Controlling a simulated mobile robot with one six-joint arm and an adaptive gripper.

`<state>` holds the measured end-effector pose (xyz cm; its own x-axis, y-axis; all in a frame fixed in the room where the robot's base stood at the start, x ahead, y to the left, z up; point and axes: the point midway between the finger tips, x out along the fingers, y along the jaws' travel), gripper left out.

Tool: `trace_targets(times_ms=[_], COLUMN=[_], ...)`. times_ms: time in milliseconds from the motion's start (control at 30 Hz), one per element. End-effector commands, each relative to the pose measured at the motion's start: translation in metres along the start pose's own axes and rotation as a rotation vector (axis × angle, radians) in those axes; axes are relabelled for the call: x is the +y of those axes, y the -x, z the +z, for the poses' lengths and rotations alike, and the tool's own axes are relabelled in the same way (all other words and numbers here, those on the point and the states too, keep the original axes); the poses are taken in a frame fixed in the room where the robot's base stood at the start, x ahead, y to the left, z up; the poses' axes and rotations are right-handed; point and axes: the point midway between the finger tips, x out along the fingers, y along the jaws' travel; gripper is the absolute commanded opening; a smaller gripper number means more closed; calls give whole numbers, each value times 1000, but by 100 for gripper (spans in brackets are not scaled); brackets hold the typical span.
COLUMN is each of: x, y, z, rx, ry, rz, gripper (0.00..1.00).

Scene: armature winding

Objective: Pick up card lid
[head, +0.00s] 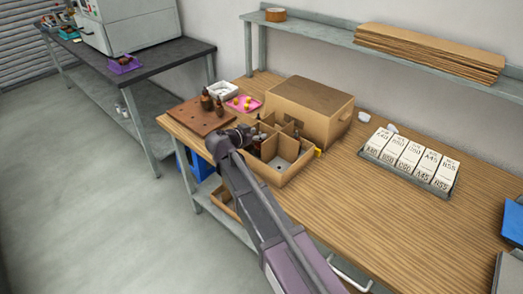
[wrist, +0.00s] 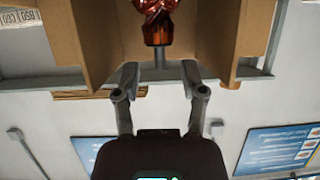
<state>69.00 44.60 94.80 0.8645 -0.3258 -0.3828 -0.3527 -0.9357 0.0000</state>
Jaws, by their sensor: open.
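A large brown cardboard piece with a closed flat top (head: 311,101), which looks like the card lid, stands on the wooden bench directly behind an open divided cardboard box (head: 279,179). My gripper (head: 246,133) is at the left side of the open box, in front of the lid and apart from it; my arm hides much of it. In the wrist view my gripper (wrist: 160,70) is open. A copper-red wound armature (wrist: 156,24) shows between cardboard walls (wrist: 103,35), its grey shaft pointing toward the gap between the fingertips. I cannot tell whether they touch it.
A brown board (head: 194,117) with dark armatures, a pink tray (head: 246,104) and a white tray (head: 221,91) lie left of the lid. A grey tray of labelled white packs (head: 411,160) is to the right. A shelf (head: 330,36) with flat cardboard (head: 430,50) runs above.

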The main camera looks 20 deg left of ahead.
Motion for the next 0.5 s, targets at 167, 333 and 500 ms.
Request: trace_targets(times_ms=[167,333,500], x=[0,0,1], y=[-17,-20,-19], z=[1,0,0], rx=[0,0,0], ry=[0,0,0], rz=[0,0,0], gripper=[54,54,54])
